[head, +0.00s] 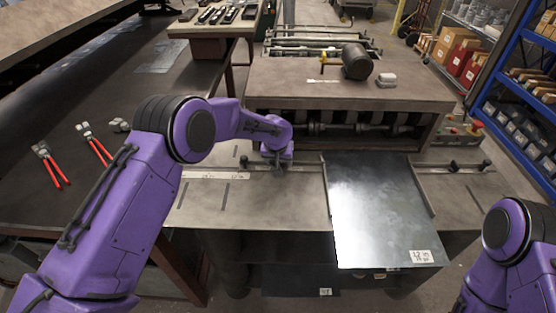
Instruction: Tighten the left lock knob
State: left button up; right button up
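My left gripper (278,166) points down at the left fence bar of the forming machine, left of the metal sheet (375,205). It is small and dark here, and I cannot tell whether its fingers are open or shut. A small black knob (244,161) shows on the bar just left of the gripper. Whatever is right under the gripper is hidden by it, so I cannot see contact with a knob. On the right bar, black knobs (454,165) stand clear of my arms. My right arm shows at the lower right, but its gripper is out of view.
The machine's raised top (290,82) carries a dark motor (356,62) and a small pale block (386,80). Red-handled snips (97,146) lie on the dark bench at left. A blue shelf rack (515,60) stands at right. A ruler strip (215,176) lies along the left plate.

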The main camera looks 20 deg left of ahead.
pick_arm(q)
jog(key=shift+w+f, duration=0.1)
jog(key=b+v, duration=0.3)
jog(key=v, duration=0.7)
jog(key=shift+r, duration=0.3)
jog(key=shift+c, duration=0.3)
